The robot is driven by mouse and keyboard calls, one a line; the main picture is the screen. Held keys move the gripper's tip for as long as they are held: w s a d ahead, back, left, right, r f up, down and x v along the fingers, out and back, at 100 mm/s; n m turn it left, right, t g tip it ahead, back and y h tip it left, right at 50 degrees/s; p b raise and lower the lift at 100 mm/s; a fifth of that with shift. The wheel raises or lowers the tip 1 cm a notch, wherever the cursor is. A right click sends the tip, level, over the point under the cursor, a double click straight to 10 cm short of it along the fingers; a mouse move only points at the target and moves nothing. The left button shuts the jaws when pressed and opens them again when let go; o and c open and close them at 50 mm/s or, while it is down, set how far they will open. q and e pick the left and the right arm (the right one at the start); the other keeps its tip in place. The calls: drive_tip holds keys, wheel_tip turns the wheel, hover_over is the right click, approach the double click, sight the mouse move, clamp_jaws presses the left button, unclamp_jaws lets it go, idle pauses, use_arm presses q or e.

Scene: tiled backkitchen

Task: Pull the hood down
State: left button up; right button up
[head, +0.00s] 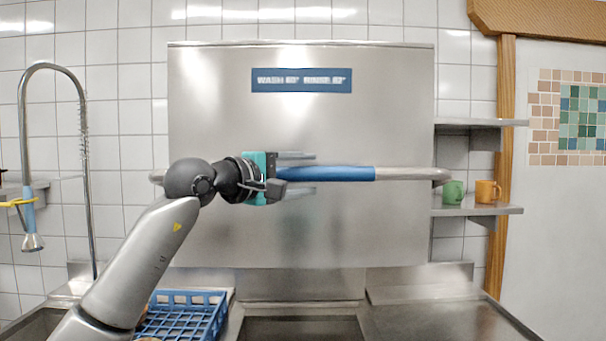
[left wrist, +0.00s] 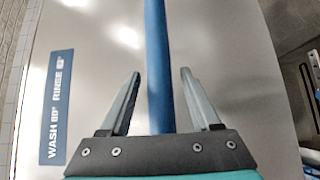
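The hood (head: 300,110) is a large steel box front with a blue label (head: 301,80). It stands high, with a gap above the steel counter. A horizontal bar handle (head: 400,174) with a blue grip sleeve (head: 335,173) crosses its front. My left gripper (head: 297,173) is at the left part of the blue sleeve. The sleeve's near end is hidden behind the gripper body. My right gripper is not in view.
A blue dish rack (head: 185,315) sits on the counter at lower left. A spray hose (head: 33,240) hangs at far left. Two steel shelves at right hold a green mug (head: 452,192) and an orange mug (head: 487,191). The counter at right (head: 440,320) is clear.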

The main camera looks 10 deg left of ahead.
use_arm(q)
clamp_jaws()
idle(1.2)
